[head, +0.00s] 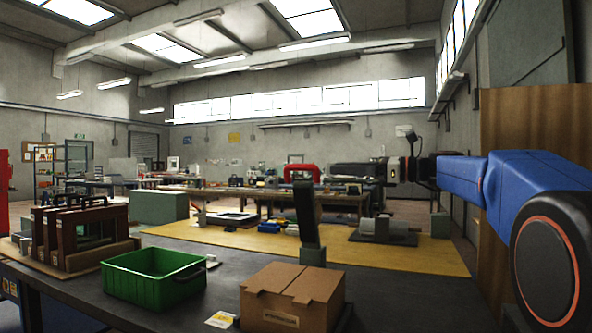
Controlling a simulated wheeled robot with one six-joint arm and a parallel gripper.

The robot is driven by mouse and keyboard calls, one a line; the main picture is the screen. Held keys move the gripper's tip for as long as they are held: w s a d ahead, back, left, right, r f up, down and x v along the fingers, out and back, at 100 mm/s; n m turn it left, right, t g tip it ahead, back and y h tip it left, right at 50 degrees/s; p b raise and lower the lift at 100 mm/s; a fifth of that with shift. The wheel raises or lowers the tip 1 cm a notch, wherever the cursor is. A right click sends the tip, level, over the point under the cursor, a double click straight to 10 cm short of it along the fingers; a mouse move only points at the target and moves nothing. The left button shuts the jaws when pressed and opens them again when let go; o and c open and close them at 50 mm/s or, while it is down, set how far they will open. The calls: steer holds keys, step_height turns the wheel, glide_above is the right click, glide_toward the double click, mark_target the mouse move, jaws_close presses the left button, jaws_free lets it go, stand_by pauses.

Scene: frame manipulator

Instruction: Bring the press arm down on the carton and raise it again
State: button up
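The brown cardboard carton (292,297) sits closed near the front edge of the dark table, right of centre. The press arm (306,214) is a dark flat lever standing nearly upright behind the carton. It rises from a grey-green block (313,256), and its lower part is partly hidden by the carton. My gripper (345,172) is at the end of my blue arm, which reaches in from the right. It is above and to the right of the press arm, apart from it and the carton. Its fingers are too dark and small to make out.
A green crate (153,287) stands left of the carton, with a yellow-marked card (220,320) between them. Dark frames stand in a wooden rack (80,238) at the far left.

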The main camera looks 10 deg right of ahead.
mark_target(290, 168)
steer(key=x, duration=1.6)
steer(key=shift+a, duration=0.2)
steer(key=shift+c, duration=0.4)
steer(key=shift+f, duration=0.1)
jaws_close()
